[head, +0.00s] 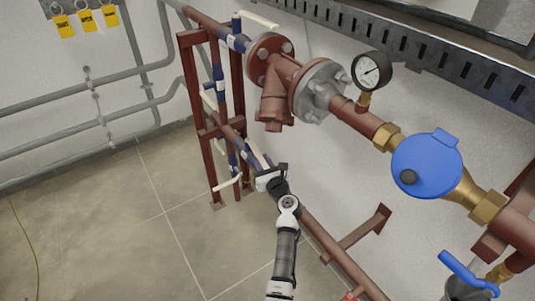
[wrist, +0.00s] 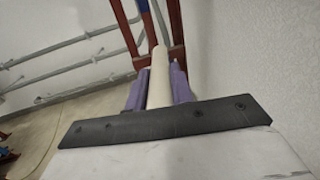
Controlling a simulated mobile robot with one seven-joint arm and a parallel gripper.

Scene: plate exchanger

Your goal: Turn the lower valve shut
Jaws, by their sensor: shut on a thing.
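The lower valve (head: 254,157) is a blue body on the lower red-brown pipe, beside the red-brown stand. My gripper (head: 262,171) is at this valve, low in the middle of the head view, and covers part of it. In the wrist view, a long cream lever (wrist: 159,77) stands between the two purple fingers, one on each side. My gripper is shut on this lever. The near end of the lever is hidden behind the dark edge of my gripper. The exact angle of the lever to the pipe is hard to tell.
The red-brown stand (head: 188,110) rises close to the left of my gripper. Other cream levers show, one at the top (head: 258,20) and one low on the stand (head: 228,184). A red-brown strainer, a gauge (head: 371,71) and a blue meter (head: 427,165) are above right. The floor at left is clear.

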